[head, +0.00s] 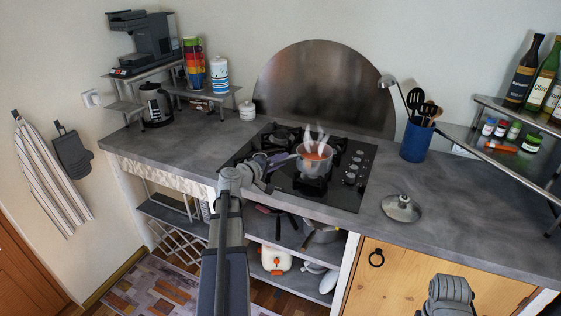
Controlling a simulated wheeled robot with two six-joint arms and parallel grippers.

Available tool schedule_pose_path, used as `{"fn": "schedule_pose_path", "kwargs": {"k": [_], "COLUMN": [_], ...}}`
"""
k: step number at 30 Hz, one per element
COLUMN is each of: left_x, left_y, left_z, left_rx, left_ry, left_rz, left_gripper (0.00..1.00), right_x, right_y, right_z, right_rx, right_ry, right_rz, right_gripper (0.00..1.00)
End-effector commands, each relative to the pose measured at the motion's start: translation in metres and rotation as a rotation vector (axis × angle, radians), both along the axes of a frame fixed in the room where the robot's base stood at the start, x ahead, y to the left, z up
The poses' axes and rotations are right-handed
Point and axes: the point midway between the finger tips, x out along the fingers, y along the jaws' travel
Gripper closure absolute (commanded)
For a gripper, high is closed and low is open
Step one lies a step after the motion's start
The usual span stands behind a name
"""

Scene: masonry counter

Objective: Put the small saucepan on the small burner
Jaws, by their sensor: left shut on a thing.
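The small saucepan (315,164) is over the black gas hob (345,197), just behind the front right burner (311,186) in the head view. It is upright, has orange-red contents and gives off pale steam. My left gripper (279,162) is at the saucepan's left side, shut on its handle, which is mostly hidden. I cannot tell whether the pan's base touches the grates. Other burners show at the back left (282,135) and back right; the pan partly hides the latter. A part of my right arm shows at the bottom right, but its fingers do not.
A round lid (402,208) lies on the counter right of the hob. A blue utensil pot (416,142) stands behind it, with shelved bottles and jars at the far right. The front right counter is clear.

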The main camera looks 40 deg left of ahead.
Motion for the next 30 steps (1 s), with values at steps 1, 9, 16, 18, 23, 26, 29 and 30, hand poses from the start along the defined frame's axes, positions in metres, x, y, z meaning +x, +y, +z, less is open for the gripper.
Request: {"fn": "schedule_pose_path", "kwargs": {"k": [1,9,16,18,23,26,29,30], "left_x": [0.000,0.000,0.000,0.000,0.000,-0.006,-0.021,-0.028], "left_y": [0.000,0.000,0.000,0.000,0.000,0.000,0.000,0.000], "left_z": [-0.001,-0.002,-0.002,-0.002,-0.003,-0.001,0.002,0.004], "left_rx": [-0.003,-0.002,-0.001,-0.001,0.002,0.001,0.001,0.000], "left_ry": [-0.003,-0.002,-0.001,-0.001,0.002,0.002,0.001,0.001], "left_rz": [0.001,0.001,0.000,0.000,-0.001,0.001,0.002,0.002], "left_gripper": [1.00,0.64,0.38,0.38,0.38,0.38,0.38,0.38], "right_x": [0.000,0.000,0.000,0.000,0.000,0.000,0.000,0.000], "right_y": [0.000,0.000,0.000,0.000,0.000,0.000,0.000,0.000], "right_z": [-0.001,-0.003,-0.003,-0.003,-0.003,-0.001,0.002,0.004], "right_rx": [0.000,0.000,0.000,0.000,0.000,0.000,0.000,0.000], "right_ry": [0.000,0.000,0.000,0.000,0.000,0.000,0.000,0.000], "right_rz": [0.000,0.000,0.000,0.000,0.000,0.000,0.000,0.000], "right_gripper": [0.50,0.50,0.50,0.50,0.50,0.50,0.50,0.50]}}
